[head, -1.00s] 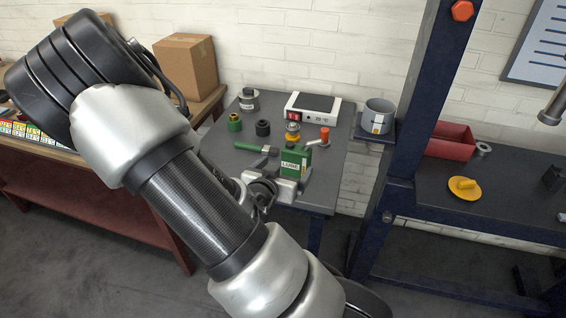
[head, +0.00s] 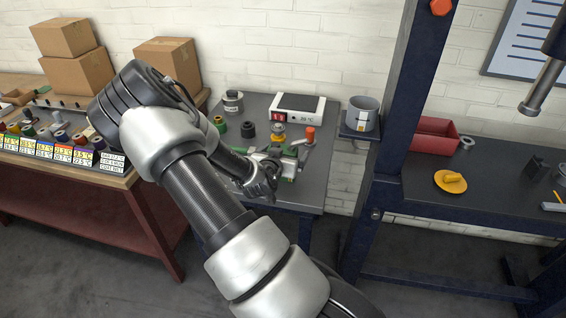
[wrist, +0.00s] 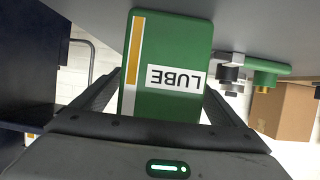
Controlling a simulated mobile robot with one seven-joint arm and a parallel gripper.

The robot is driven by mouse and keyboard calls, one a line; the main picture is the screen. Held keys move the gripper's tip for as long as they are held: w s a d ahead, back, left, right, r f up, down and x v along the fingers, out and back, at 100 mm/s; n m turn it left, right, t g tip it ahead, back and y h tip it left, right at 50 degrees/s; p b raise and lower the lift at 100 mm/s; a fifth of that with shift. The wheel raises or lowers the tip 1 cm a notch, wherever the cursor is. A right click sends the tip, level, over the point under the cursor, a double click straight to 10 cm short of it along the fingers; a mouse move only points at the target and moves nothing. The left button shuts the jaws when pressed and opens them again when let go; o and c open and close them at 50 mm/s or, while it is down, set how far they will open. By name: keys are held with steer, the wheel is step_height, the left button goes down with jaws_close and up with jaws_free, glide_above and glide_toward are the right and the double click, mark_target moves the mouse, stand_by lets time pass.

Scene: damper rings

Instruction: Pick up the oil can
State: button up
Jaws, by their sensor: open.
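The oil can is a green block-shaped can (wrist: 170,50) with a white "LUBE" label and an orange-and-white stripe. In the wrist view it appears upside down, between the two fingers of my gripper (wrist: 163,88). The fingers are open, one on each side of the can, with a light gap visible at least at the left. In the head view the oil can (head: 290,151) stands on the grey table, mostly hidden behind my arm and gripper. Whether a finger touches it cannot be told.
Around the can are an orange-topped tool (head: 309,135), a brass-coloured fitting (head: 279,133), a black ring (head: 248,130) and a green ring (head: 220,124). A white device (head: 298,106) is behind. A grey pot (head: 362,114) sits on a shelf beside the blue post (head: 393,150).

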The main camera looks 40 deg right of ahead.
steer(key=shift+w+d+f, duration=0.15)
steer(key=shift+d, duration=0.1)
steer(key=c, duration=1.5)
